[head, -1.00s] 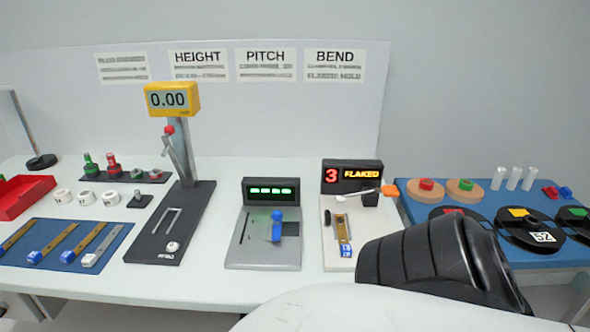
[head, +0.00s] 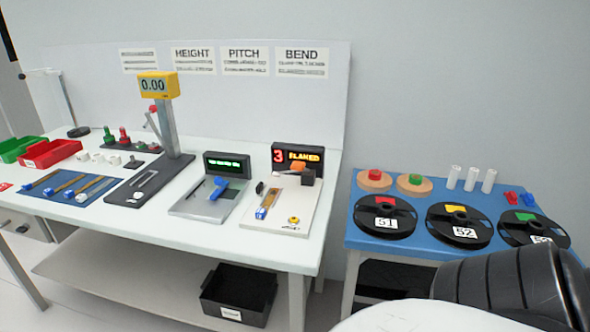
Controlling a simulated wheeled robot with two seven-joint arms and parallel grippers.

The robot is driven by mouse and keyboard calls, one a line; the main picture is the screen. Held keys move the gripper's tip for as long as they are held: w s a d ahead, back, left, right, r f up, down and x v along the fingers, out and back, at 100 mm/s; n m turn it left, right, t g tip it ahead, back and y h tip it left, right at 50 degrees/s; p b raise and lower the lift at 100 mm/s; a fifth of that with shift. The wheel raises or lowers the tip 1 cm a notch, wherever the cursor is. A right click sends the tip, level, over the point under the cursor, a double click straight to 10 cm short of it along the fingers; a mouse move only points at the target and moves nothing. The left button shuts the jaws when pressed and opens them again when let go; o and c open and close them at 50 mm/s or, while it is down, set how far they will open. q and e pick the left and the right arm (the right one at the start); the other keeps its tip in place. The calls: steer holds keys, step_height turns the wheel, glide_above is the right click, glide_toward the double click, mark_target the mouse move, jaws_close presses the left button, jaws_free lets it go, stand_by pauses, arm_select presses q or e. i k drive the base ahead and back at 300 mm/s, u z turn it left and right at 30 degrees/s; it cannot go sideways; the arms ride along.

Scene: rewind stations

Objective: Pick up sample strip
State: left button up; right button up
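Sample strips with blue or white end blocks lie side by side on the blue mat (head: 52,198) at the left of the bench. The middle strip (head: 77,185) and the right strip (head: 100,187) are brass-coloured. Neither gripper's fingers show. A black ribbed part of my own arm fills the lower right corner, apart from every strip.
A blue table (head: 360,236) at right carries black reels (head: 385,226), wooden discs and white tubes. The PITCH station (head: 200,205) and the HEIGHT gauge (head: 158,85) stand left of BEND. A black bin (head: 238,290) is on the lower shelf. A gap separates the two tables.

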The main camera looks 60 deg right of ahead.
mark_target(261, 213)
steer(key=z, duration=1.15)
steer(key=i, duration=0.2)
steer(key=z, duration=0.1)
